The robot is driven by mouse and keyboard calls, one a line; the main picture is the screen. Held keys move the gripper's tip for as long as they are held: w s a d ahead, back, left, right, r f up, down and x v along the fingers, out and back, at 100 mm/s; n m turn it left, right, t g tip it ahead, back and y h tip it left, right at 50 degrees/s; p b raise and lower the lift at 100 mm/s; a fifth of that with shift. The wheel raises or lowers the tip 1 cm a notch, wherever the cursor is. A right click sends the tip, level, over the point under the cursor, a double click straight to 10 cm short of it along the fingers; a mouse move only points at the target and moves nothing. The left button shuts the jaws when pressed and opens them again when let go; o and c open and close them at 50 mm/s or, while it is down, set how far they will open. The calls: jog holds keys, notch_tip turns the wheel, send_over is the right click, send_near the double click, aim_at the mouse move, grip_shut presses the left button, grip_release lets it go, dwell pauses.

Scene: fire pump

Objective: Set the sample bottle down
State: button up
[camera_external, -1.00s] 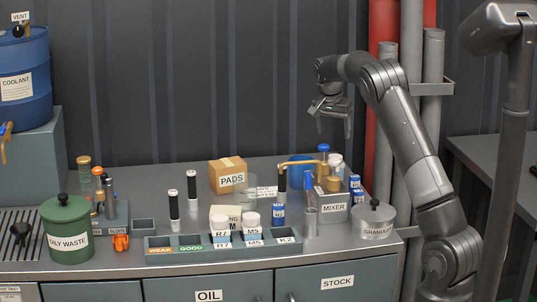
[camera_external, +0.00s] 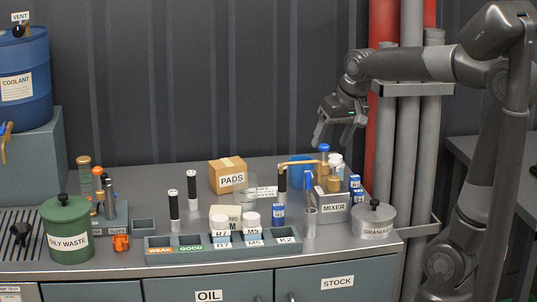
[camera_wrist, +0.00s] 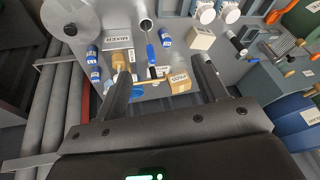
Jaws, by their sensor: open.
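My gripper (camera_external: 338,132) hangs in the air above the right back part of the bench, near the red pipe. Its two fingers are spread and nothing is between them, as the wrist view also shows (camera_wrist: 159,62). Two white-lidded bottles, R7 (camera_external: 219,224) and M5 (camera_external: 251,222), stand upright in the grey tray (camera_external: 172,258) marked WEAK, GOOD and K2. An amber bottle with a white cap (camera_external: 336,163) stands behind the MIXER box (camera_external: 333,208). I cannot tell which of these is the sample bottle. My gripper touches none of them.
A PADS box (camera_external: 227,177), a GRANULES tub (camera_external: 374,222) and small blue cans (camera_external: 278,214) crowd the bench. The green OILY WASTE can (camera_external: 67,232) stands at left. Vertical pipes (camera_external: 408,150) rise close to my arm.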

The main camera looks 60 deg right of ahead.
jog(key=s+a+f+n, duration=0.2)
jog(key=s+a, duration=0.2)
jog(key=s, duration=0.2)
jog(key=s+a+f+n+t, duration=0.1)
jog(key=s+a+f+n, duration=0.2)
jog(key=s+a, duration=0.2)
jog(key=shift+s+a, duration=0.2)
jog(key=shift+s, duration=1)
dwell(2.9)
